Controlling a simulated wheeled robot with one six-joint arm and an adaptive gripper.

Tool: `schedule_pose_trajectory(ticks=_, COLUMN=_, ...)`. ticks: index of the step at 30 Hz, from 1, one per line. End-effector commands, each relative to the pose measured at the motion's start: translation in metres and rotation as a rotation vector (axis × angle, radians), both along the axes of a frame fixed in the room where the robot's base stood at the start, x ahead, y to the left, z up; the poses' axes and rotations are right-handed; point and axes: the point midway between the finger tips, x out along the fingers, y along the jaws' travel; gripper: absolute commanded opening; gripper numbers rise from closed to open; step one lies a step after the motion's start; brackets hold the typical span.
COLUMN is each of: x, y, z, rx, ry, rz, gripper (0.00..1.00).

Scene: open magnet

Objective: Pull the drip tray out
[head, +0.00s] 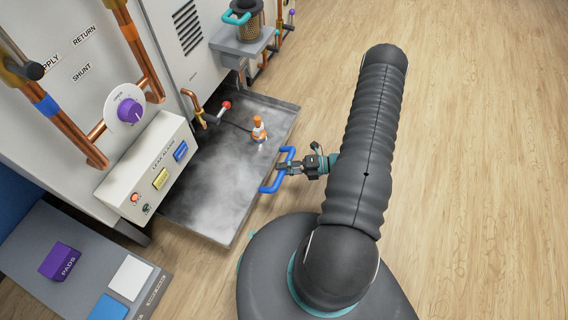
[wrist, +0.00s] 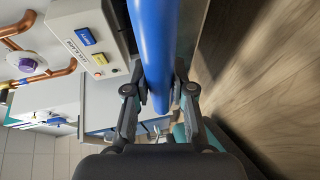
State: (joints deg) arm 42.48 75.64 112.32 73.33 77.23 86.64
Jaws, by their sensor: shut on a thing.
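The drip tray (head: 200,190) is a wide, shallow grey metal tray. It sticks out from under the white cabinet in the head view, with pale mist or a wet sheen over its floor. A blue bar handle (head: 270,184) is on its front edge. My gripper (head: 283,169) is shut on this handle. In the wrist view the blue handle (wrist: 155,50) runs between the two fingers of my gripper (wrist: 160,92). A small orange and white figure-like object (head: 259,130) stands in the tray near its far end. My arm hides part of the floor to the right.
A leak alarm box (head: 150,175) with coloured buttons stands left of the tray. A grey bench (head: 60,250) holds a purple pads box (head: 60,262) and white and blue squares. Copper pipes (head: 75,130) run along the cabinet. Wooden floor (head: 480,180) to the right is clear.

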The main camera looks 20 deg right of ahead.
Motion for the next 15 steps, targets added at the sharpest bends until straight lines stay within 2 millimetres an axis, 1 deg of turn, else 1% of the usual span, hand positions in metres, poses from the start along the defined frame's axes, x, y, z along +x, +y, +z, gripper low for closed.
schedule_pose_trajectory(ticks=11, x=-0.001, y=-0.0015, z=-0.0007, rx=-0.003, ry=-0.001, rz=0.001, gripper=0.0)
schedule_pose_trajectory(ticks=12, x=-0.001, y=-0.0016, z=-0.0007, rx=-0.003, ry=-0.001, rz=0.0, gripper=0.28)
schedule_pose_trajectory(ticks=15, x=-0.0011, y=-0.0017, z=-0.0005, rx=-0.001, ry=-0.001, rz=-0.001, gripper=0.49)
